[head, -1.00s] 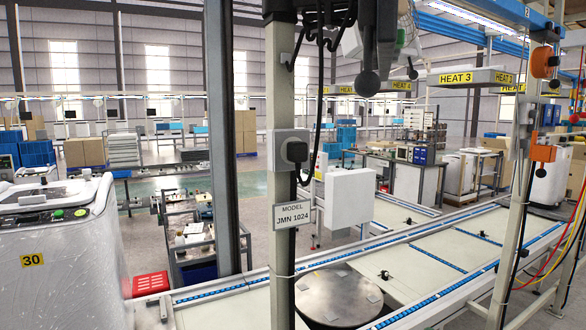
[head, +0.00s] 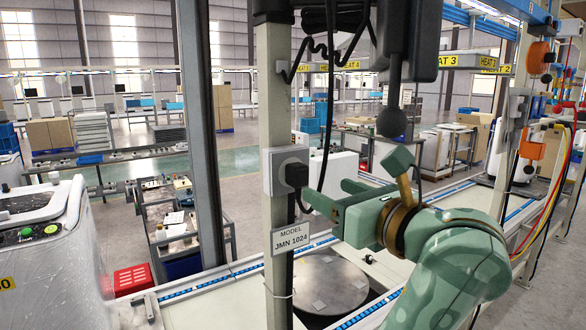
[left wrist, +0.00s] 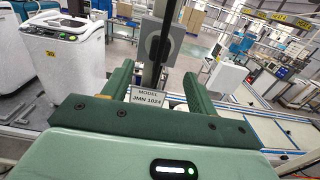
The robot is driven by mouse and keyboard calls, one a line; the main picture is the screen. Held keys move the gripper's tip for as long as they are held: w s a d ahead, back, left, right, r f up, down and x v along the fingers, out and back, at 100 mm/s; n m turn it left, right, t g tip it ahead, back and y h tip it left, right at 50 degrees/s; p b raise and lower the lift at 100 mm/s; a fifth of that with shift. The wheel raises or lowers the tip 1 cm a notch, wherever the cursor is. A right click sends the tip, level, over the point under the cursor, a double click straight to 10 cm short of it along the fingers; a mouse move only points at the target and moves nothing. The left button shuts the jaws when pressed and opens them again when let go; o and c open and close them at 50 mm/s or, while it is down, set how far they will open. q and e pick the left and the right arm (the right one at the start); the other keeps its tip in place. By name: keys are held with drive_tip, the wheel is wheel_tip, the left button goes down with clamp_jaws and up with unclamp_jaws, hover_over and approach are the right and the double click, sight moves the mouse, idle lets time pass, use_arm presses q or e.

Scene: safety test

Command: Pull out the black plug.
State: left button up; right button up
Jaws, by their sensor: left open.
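The black plug (head: 296,175) sits in a grey socket box (head: 275,172) on a pale post, with a black cable running down from it. My left gripper (head: 326,194), pale green, is just right of the plug, its fingers pointing toward it. In the left wrist view its two dark green fingers (left wrist: 160,85) are spread apart, with the socket box (left wrist: 178,35) and black cable beyond and between them. I see no contact with the plug. The plug's outline is hard to make out in the wrist view. My right gripper is not in view.
A sign reading MODEL JMN 1024 (head: 291,241) hangs on the post (head: 277,100) below the socket. A dark cable hangs right of the post, near the fingers. A round metal plate (head: 335,285) lies below.

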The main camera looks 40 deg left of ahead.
sight(303, 177)
use_arm(q)
drive_tip(key=x, duration=0.8)
drive_tip(key=shift+a+f, duration=0.1)
drive_tip(key=shift+a, duration=0.05)
drive_tip(key=shift+w+a, duration=0.2)
drive_tip(key=shift+a, duration=0.15)
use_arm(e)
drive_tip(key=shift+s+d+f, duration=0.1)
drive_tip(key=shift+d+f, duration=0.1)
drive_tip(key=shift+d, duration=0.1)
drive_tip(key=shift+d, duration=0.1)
use_arm(q)
drive_tip(key=shift+b, duration=0.35)
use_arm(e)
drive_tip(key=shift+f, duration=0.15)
use_arm(q)
clamp_jaws()
drive_tip(key=shift+v, duration=2.95)
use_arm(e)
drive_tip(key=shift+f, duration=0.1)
